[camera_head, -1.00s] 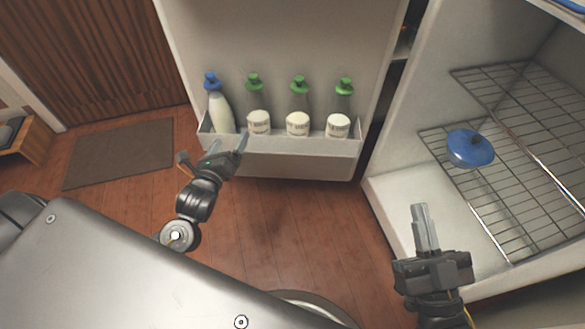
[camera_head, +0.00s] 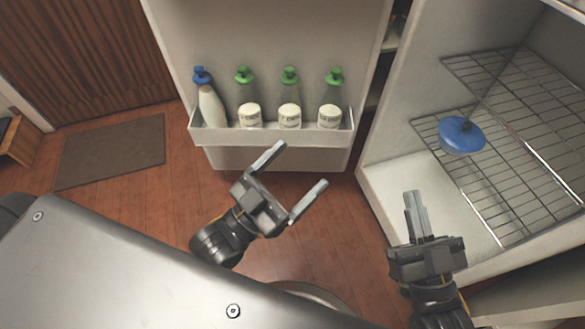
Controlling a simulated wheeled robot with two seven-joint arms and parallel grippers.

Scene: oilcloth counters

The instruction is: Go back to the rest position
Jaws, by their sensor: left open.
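My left gripper (camera_head: 298,166) is open and empty. Its two fingers are spread wide over the wooden floor, in front of and below the refrigerator door bin (camera_head: 270,137). It touches nothing that I can see. My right gripper (camera_head: 413,193) is at the lower right, with its fingers together and nothing visible between them. It is in front of the white refrigerator floor (camera_head: 400,180), pointing toward the inside.
The door bin holds a white bottle with a blue cap (camera_head: 211,103) and three green-capped bottles (camera_head: 290,92) with white lower parts. A blue round lid-like object (camera_head: 461,135) is on the wire shelf (camera_head: 505,190). A brown mat (camera_head: 110,150) lies on the floor at left.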

